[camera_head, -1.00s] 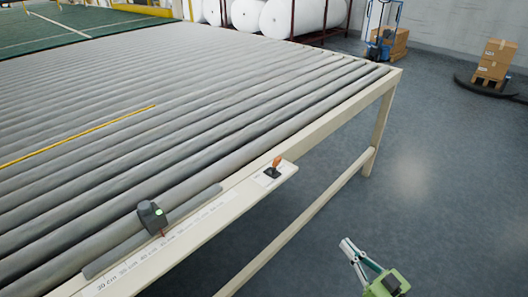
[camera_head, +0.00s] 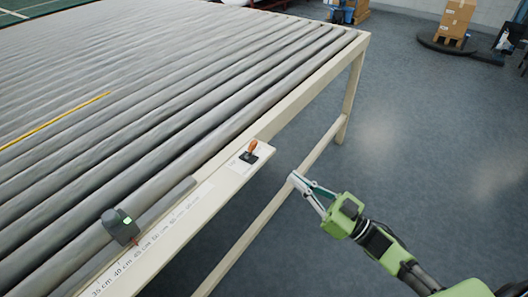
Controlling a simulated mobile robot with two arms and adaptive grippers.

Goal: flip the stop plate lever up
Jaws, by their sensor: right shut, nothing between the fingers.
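The stop plate lever (camera_head: 252,146) is a small orange handle on a black base, on the cream side rail near its right end. The handle stands roughly upright with a slight tilt; its exact position is hard to tell at this size. My right gripper (camera_head: 293,178), on a green arm from the lower right, is shut and empty. In the picture it is right of and below the lever, apart from it, over the floor beside the table. My left gripper is not in view.
The roller table (camera_head: 150,120) fills the left. A yellow strip (camera_head: 55,120) lies across the rollers. Boxes (camera_head: 456,18) stand far back. The floor (camera_head: 430,130) on the right is clear.

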